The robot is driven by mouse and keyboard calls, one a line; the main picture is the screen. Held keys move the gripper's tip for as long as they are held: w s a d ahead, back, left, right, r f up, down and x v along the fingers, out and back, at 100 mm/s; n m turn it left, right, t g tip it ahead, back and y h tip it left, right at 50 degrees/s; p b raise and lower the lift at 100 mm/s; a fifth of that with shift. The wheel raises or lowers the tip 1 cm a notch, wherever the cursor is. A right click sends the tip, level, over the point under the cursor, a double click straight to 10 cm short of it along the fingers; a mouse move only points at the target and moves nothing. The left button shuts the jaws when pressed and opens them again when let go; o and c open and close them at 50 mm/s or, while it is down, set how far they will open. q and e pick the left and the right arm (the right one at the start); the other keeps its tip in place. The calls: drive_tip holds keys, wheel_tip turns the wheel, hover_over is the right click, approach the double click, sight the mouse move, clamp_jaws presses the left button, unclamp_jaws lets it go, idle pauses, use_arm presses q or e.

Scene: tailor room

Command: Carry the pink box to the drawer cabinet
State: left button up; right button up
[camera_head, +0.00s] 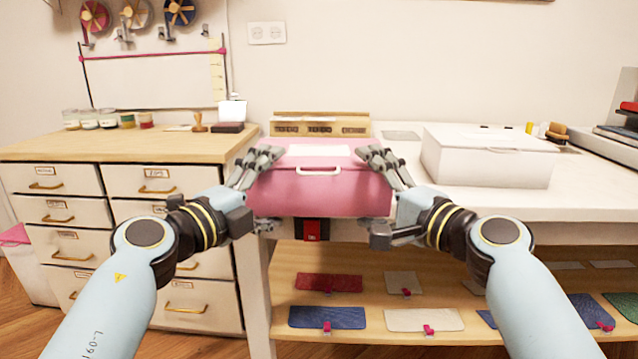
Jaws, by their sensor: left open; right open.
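The pink box (322,190) is in the middle of the camera_head view, in front of the white table's near edge, with a white label on its lid and a pale handle. My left gripper (256,190) is open at the box's left side, and my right gripper (390,190) is open at its right side. Their fingers lie close against the box; I cannot tell whether they press on it. What bears the box's underside is hidden. The drawer cabinet (120,184) stands to the left, with a wooden top and white drawers with brass handles.
A white box (487,158) stands on the white table (590,195) at the right. A wooden organiser (320,125) is behind the pink box. Jars (90,119), a stamp (199,122) and a small open box sit along the cabinet top's back; its front is clear. Fabric swatches lie on the lower shelf (375,275).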

use_arm(q)
drive_tip(key=c, duration=1.4)
use_arm(e)
drive_tip(key=c, duration=1.4)
use_arm(q)
drive_tip(key=shift+r, duration=0.15)
drive_tip(key=shift+c, duration=0.2)
